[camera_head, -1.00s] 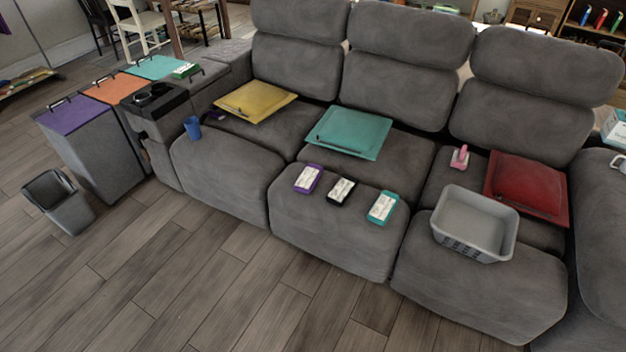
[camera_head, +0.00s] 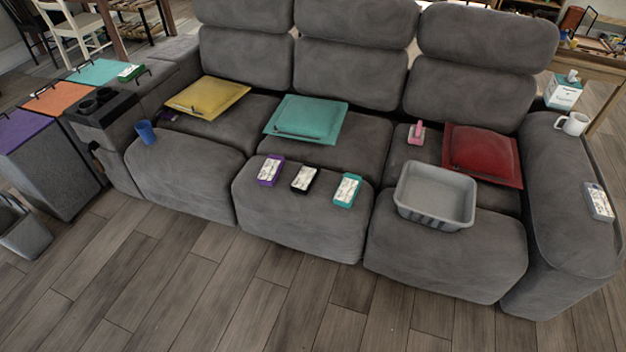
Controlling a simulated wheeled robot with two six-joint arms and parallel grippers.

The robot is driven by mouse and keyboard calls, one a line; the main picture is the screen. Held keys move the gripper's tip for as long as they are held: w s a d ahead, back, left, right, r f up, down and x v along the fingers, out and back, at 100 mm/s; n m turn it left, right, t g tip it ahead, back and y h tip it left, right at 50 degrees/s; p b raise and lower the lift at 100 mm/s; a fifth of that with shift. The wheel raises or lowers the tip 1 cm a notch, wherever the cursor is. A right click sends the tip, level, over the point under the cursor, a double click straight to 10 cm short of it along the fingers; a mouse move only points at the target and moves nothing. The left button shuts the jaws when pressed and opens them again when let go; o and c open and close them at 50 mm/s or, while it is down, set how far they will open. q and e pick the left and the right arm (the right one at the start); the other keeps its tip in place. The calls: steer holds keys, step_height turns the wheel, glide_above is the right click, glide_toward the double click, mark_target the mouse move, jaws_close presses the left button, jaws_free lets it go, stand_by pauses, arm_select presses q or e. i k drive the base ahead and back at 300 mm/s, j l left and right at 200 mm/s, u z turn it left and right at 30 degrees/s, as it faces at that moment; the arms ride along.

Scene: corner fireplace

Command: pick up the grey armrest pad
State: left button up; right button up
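A small grey pad with a white patterned top (camera_head: 599,201) lies on the right armrest (camera_head: 570,222) of the grey sofa, near the right edge of the picture. It looks like the grey armrest pad. It lies apart from the white mug (camera_head: 572,124) farther back on the same armrest. Neither of my grippers is in view.
Purple (camera_head: 270,170), black (camera_head: 304,178) and teal (camera_head: 347,190) pads lie on the middle footrest. A grey basket (camera_head: 435,197) stands on the right footrest. A red cushion (camera_head: 483,153) lies behind it. The wooden floor (camera_head: 250,300) in front is clear.

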mark_target(600, 207)
steer(key=z, duration=1.85)
